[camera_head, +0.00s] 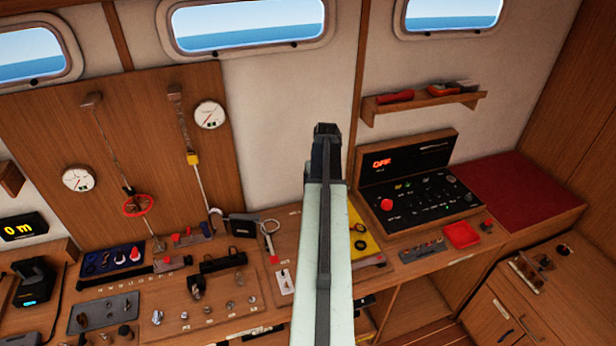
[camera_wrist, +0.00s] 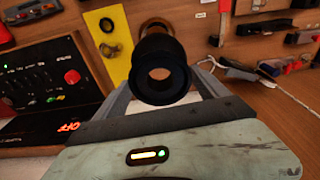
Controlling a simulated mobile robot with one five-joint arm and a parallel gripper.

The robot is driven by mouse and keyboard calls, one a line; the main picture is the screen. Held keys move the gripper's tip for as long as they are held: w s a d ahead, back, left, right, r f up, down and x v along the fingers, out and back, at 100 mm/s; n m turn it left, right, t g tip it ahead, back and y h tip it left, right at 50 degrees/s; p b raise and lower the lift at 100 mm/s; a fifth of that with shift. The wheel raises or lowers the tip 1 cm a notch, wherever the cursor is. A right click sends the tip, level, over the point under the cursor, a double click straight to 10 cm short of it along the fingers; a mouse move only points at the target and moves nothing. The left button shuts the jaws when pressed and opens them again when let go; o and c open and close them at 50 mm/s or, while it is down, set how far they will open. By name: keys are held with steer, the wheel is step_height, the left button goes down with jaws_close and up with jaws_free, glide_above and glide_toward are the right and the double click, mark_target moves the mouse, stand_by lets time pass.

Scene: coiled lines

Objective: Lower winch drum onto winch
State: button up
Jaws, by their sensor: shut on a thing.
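The winch drum (camera_wrist: 163,50) is a black spool with a round flange and a hollow bore, its open end facing the wrist camera. My gripper (camera_wrist: 165,96) is shut on it, with a grey finger at each side in the wrist view. In the head view, my gripper (camera_head: 326,135) is the dark end of my pale arm, raised in front of the wall; the drum is hidden there. I cannot tell for certain which fitting is the winch. A black bracket-like fitting (camera_head: 222,262) stands on the bench left of my arm.
A yellow mat (camera_head: 364,238) with black rings lies partly behind my arm. A black control panel (camera_head: 425,200) reading OFF stands to the right, beside a red mat (camera_head: 520,190). Small hardware crowds the left bench. A shelf (camera_head: 420,102) hangs on the wall.

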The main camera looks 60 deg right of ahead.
steer(key=shift+s+d, duration=0.15)
steer(key=shift+s, duration=0.05)
step_height(320, 180, down, 6)
steer(key=b, duration=0.6)
steer(key=shift+r, duration=0.1)
stand_by(0.4)
steer(key=shift+f, duration=0.25)
steer(key=shift+f+b, duration=6.5)
steer(key=shift+b, duration=0.25)
steer(key=shift+f, duration=0.1)
